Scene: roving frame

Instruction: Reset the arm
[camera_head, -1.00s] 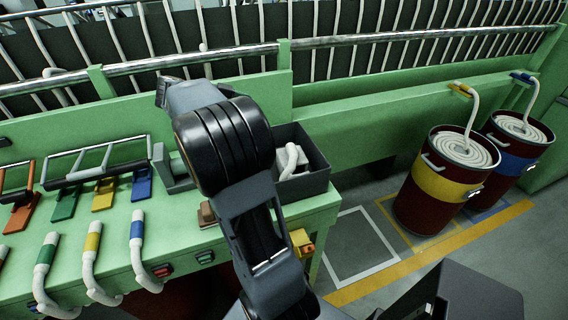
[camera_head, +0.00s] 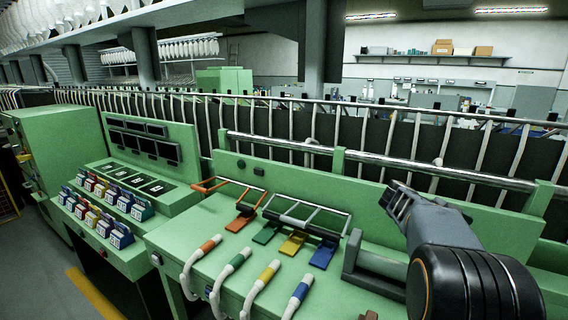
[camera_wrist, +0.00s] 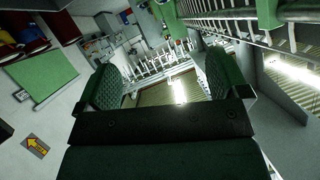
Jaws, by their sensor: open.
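My arm (camera_head: 474,283) rises at the lower right of the head view, its dark round joint close to the camera. The grey link beyond that joint points up and left, over the green bench. My gripper (camera_wrist: 163,82) shows in the wrist view with its two dark green textured pads well apart. Nothing is between the pads, and the gripper is open and empty. It touches nothing that I can see. The wrist view is tilted and looks out over the room.
The green bench (camera_head: 215,219) carries coloured levers and several capped hoses. A metal rail (camera_head: 380,163) runs behind it. A control panel (camera_head: 144,143) with coloured card blocks stands at the left. A yellow arrow sign (camera_wrist: 36,145) shows in the wrist view.

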